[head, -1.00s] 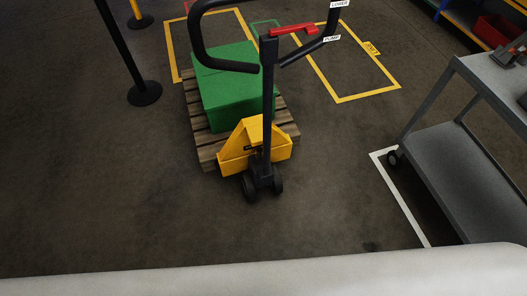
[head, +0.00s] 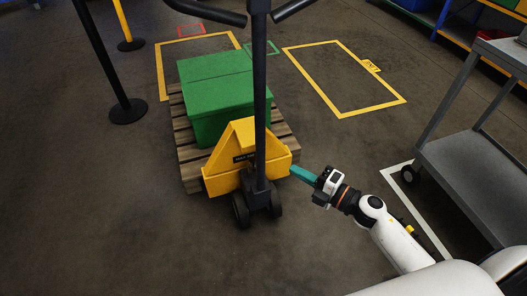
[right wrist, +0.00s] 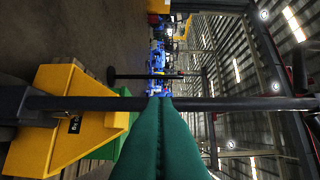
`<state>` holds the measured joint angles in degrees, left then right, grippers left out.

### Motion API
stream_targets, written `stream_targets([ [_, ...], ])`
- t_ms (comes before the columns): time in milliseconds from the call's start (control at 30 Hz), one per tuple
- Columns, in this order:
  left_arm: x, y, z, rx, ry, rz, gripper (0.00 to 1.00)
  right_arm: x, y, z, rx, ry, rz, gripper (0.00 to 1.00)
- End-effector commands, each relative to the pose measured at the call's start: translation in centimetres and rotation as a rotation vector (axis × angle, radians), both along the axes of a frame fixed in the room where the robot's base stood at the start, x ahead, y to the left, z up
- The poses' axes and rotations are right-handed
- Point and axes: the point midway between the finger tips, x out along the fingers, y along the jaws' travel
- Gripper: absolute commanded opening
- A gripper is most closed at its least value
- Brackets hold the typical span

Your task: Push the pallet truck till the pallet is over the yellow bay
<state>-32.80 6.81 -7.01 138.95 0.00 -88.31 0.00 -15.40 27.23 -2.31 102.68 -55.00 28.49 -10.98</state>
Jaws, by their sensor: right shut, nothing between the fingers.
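The pallet truck has a yellow body (head: 243,160), dark wheels and an upright black handle shaft (head: 260,90); the handle top is cut off. Its forks are hidden under the wooden pallet (head: 190,160), which carries green boxes (head: 222,95). Two yellow floor outlines show: a left bay (head: 160,75), partly hidden behind the load, and a labelled right bay (head: 372,107), empty. My right gripper (head: 296,172), teal-fingered, is shut and empty beside the truck body's right end; contact is unclear. In the right wrist view the shaft (right wrist: 75,103) crosses at the fingertips (right wrist: 160,98). My left gripper is out of view.
A grey cart (head: 470,165) stands at right by a white floor line (head: 425,225). Black (head: 127,108) and yellow (head: 130,43) posts stand at left. Shelving (head: 465,45) is at the back right. The floor between pallet and right bay is clear.

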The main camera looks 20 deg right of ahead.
Motion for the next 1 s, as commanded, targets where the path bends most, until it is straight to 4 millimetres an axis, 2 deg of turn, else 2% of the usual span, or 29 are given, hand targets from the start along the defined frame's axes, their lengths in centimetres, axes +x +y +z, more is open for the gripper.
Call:
stream_targets([
  [167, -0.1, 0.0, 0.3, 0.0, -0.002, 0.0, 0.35, 2.3, 1.6, 0.2, 0.003, -0.002, -0.001, 0.0],
  [500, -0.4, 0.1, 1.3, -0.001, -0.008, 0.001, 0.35, 8.1, 5.8, 0.2, 0.004, -0.001, -0.002, 0.0],
  [733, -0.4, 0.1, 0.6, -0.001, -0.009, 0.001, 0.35, 11.1, 5.0, 0.0, 0.003, 0.001, -0.003, 0.0],
  [1000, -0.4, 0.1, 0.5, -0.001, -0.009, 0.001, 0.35, 11.7, 4.9, 0.1, 0.004, 0.003, -0.003, 0.0],
])
